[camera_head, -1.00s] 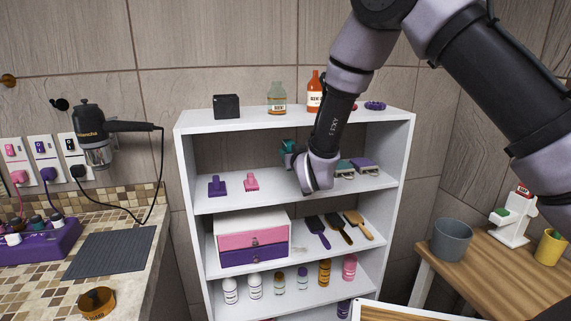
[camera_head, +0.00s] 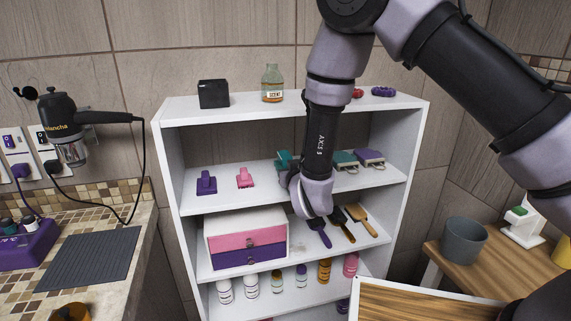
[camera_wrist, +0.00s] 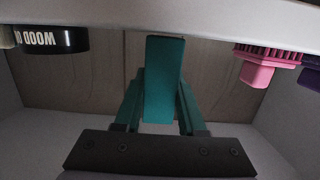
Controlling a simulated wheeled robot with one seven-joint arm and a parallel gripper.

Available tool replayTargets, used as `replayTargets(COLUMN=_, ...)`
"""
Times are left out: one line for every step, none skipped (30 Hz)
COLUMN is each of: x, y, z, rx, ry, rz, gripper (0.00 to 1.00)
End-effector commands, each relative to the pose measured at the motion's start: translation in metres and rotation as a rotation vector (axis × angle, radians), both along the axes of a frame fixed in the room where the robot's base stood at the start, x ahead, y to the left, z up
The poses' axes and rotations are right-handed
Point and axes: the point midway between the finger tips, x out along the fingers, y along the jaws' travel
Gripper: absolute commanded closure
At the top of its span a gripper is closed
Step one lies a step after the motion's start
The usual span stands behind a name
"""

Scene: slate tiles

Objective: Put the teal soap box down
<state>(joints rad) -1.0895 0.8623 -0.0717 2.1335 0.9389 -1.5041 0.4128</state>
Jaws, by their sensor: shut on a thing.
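The teal soap box (camera_head: 283,160) is in the upper compartment of the white shelf unit, partly hidden by my gripper (camera_head: 290,172). In the wrist view, which is upside down, the teal soap box (camera_wrist: 165,78) stands between the two fingers of my gripper (camera_wrist: 160,108), which are shut on it. Its far end is close to the white shelf board (camera_wrist: 190,14). I cannot tell whether it touches the board.
A black-labelled item (camera_wrist: 62,40) shows in the wrist view. Clear board lies between the pink brush and my gripper.

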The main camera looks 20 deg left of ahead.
Motion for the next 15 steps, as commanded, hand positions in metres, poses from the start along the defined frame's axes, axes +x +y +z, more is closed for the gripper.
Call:
replayTargets(x=0.0003, y=0.0001, z=0.0003, rx=0.001, ry=-0.001, rz=0.0, gripper=1.0)
replayTargets(x=0.0004, y=0.0, z=0.0, rx=0.0, ry=0.0, rz=0.0, gripper=1.0)
replayTargets(x=0.0004, y=0.0, z=-0.0011, rx=0.0, ry=0.0, rz=0.0, gripper=1.0)
replayTargets(x=0.0004, y=-0.0001, z=-0.0021, rx=-0.001, ry=-0.001, rz=0.0, gripper=1.0)
replayTargets(x=0.0005, y=-0.0001, z=-0.0031, rx=-0.001, ry=-0.001, rz=0.0, gripper=1.0)
replayTargets(x=0.0005, y=-0.0001, z=-0.003, rx=-0.001, ry=-0.001, rz=0.0, gripper=0.49)
replayTargets(x=0.0004, y=-0.0001, z=-0.0029, rx=-0.001, ry=-0.001, rz=0.0, gripper=0.38)
replayTargets(x=0.0005, y=-0.0001, z=-0.0028, rx=0.0, ry=0.0, rz=0.0, gripper=0.31)
replayTargets(x=0.0005, y=-0.0001, z=-0.0028, rx=0.0, ry=0.0, rz=0.0, gripper=0.31)
replayTargets(x=0.0005, y=0.0, z=-0.0027, rx=0.0, ry=0.0, rz=0.0, gripper=0.31)
replayTargets(x=0.0005, y=0.0, z=-0.0027, rx=0.0, ry=0.0, rz=0.0, gripper=0.31)
replayTargets(x=0.0006, y=-0.0001, z=-0.0027, rx=0.0, ry=0.0, rz=-0.001, gripper=0.31)
replayTargets(x=0.0006, y=-0.0001, z=-0.0027, rx=0.0, ry=0.0, rz=0.0, gripper=0.31)
replayTargets(x=0.0005, y=0.0, z=-0.0027, rx=0.0, ry=0.0, rz=0.0, gripper=0.31)
replayTargets(x=0.0006, y=-0.0001, z=-0.0027, rx=0.0, ry=0.0, rz=-0.001, gripper=0.31)
